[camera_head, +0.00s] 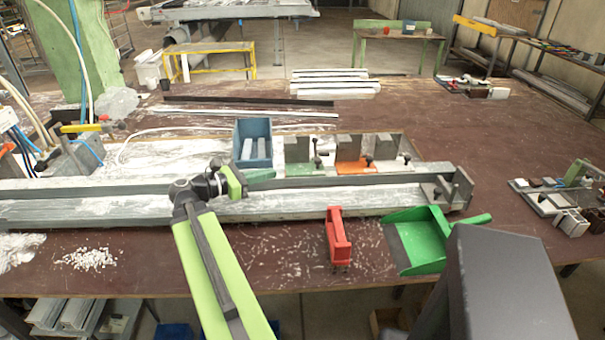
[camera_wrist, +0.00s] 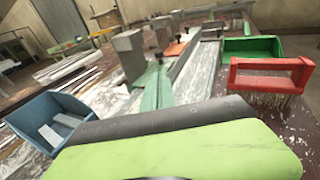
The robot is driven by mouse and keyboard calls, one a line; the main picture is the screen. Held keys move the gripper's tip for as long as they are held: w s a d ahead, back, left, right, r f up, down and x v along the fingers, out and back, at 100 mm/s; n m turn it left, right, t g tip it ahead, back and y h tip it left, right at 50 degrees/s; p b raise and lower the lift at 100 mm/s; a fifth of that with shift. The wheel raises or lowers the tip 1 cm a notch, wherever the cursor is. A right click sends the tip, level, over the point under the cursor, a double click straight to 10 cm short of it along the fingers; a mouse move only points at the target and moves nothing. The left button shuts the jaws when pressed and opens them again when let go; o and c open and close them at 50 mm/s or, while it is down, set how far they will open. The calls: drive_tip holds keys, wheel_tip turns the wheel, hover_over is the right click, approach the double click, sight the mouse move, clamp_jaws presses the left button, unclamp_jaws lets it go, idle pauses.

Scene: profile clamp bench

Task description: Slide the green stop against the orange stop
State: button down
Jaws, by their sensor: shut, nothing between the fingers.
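The green stop (camera_head: 298,156) stands on the bench fixture behind the long grey rail, with a grey upright block and a dark knob. The orange stop (camera_head: 352,163) stands just to its right, with a narrow gap between them. In the wrist view the green stop's grey block (camera_wrist: 130,54) is ahead of my gripper, and the orange stop (camera_wrist: 175,49) is farther off. My gripper (camera_head: 273,173) is shut and empty, pointing right, close to the left of the green stop. Its green fingers lie together in the wrist view (camera_wrist: 155,68). Whether they touch the stop is unclear.
A blue bin (camera_head: 253,143) stands behind my gripper, left of the green stop. A grey end block (camera_head: 447,188) closes the rail at right. A red-handled tool (camera_head: 338,237) and a green dustpan (camera_head: 417,243) lie in front of the rail.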

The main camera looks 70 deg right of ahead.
sight(318, 173)
drive_tip(key=b+x, duration=0.1)
drive_tip(key=x, duration=1.2)
drive_tip(key=shift+s+d+b, duration=0.2)
drive_tip(key=shift+d+b, duration=0.1)
drive_tip(key=shift+b, duration=0.1)
drive_tip(key=shift+s+d, duration=0.15)
drive_tip(key=shift+s, duration=0.2)
drive_tip(key=s, duration=0.1)
drive_tip(key=s+d, duration=0.1)
drive_tip(key=s, duration=0.1)
drive_tip(key=shift+s+d, duration=0.1)
drive_tip(key=shift+s, duration=0.05)
drive_tip(key=shift+w, duration=0.3)
drive_tip(key=shift+s, duration=0.1)
